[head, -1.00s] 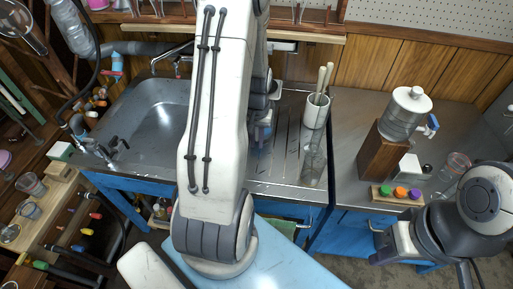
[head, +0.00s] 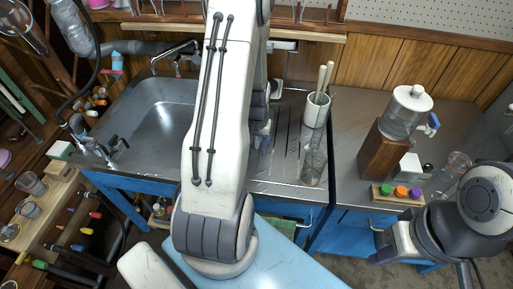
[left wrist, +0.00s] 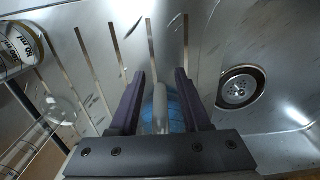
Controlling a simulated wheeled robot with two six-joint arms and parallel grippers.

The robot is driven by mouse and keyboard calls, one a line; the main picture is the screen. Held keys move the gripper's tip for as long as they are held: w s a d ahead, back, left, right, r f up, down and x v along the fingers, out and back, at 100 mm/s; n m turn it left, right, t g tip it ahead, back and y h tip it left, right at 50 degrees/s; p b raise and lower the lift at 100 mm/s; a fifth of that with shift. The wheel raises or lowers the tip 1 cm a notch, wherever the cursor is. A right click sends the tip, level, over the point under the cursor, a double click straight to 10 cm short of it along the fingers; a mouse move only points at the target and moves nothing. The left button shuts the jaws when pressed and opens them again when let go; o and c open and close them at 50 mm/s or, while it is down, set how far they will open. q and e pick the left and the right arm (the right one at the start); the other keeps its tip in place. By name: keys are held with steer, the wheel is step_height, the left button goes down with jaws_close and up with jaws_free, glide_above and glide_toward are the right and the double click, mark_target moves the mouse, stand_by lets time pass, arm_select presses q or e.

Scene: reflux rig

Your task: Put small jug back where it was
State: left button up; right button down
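My left gripper (left wrist: 160,85) points down over the ribbed steel drainboard, its two dark fingers apart. Between them is a pale upright bar, seemingly the handle of a clear, bluish vessel (left wrist: 176,118) that may be the small jug. Gaps show between bar and fingers. The gripper's crosspiece hides the near part of the vessel. In the head view my left arm covers most of this spot; a bluish patch (head: 262,140) shows beside the arm. My right gripper (head: 382,243) is at the lower right, away from the drainboard; its fingers are not clear.
A tall clear glass (head: 313,165) and a white pot with pestles (head: 315,110) stand on the drainboard's right. The sink (head: 165,115) lies left; its drain (left wrist: 240,88) shows in the wrist view. A wooden block with a clear dispenser (head: 400,118) stands on the right counter.

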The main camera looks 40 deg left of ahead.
arm_select(q)
steer(key=shift+r, duration=0.3)
step_height(320, 180, up, 12)
steer(key=shift+f+p, duration=0.1)
steer(key=shift+p, duration=0.4)
steer(key=s+d+r+m, duration=0.1)
steer(key=d+r+m, duration=0.2)
steer(key=d, duration=0.7)
steer(key=s+d+r+m, duration=0.1)
steer(key=d+r+m, duration=0.25)
steer(key=d, duration=0.65)
steer(key=s+d+r+m+h, duration=0.1)
steer(key=s+d+r+m, duration=0.1)
steer(key=s+d+m, duration=0.5)
steer(key=s+d, duration=0.4)
steer(key=s, duration=0.3)
steer(key=shift+s+d+r, duration=0.15)
steer(key=shift+d, duration=0.1)
steer(key=shift+r, duration=0.1)
